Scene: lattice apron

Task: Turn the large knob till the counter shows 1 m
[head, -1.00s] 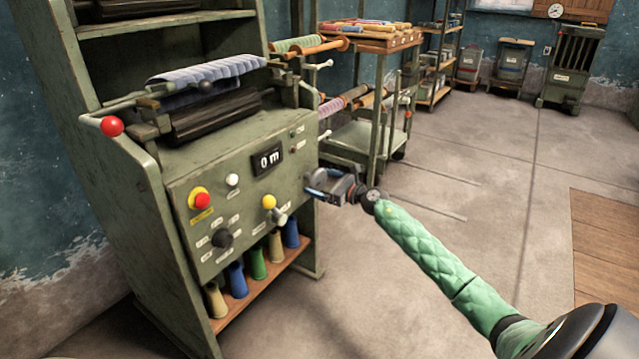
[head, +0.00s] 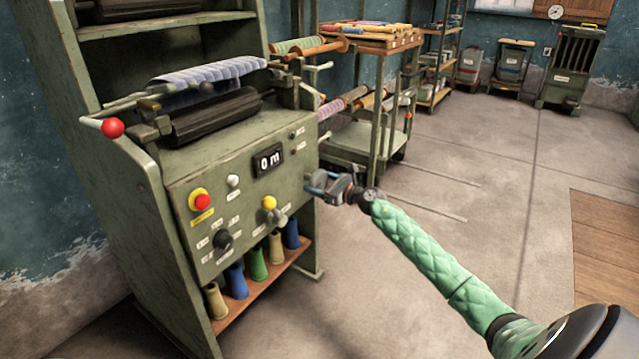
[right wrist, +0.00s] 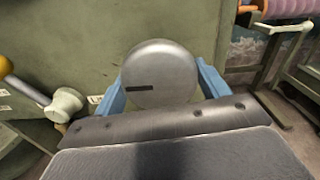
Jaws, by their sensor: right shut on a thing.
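The large knob (right wrist: 160,75) is a round grey disc with a dark slot mark left of its middle, seen in the right wrist view. My right gripper (right wrist: 162,90) is shut on it, with one blue finger on each side. In the head view my right gripper (head: 318,184) is at the right edge of the machine's green front panel (head: 185,180), and the knob is mostly hidden there. The counter (head: 268,160) on the panel reads 0 m. My left gripper is not in view.
A yellow-ended lever (head: 270,203) sits left of my right gripper, close to it. A red button (head: 201,201), a white button (head: 233,181) and a black knob (head: 223,240) are further left. Open floor (head: 480,170) lies to the right.

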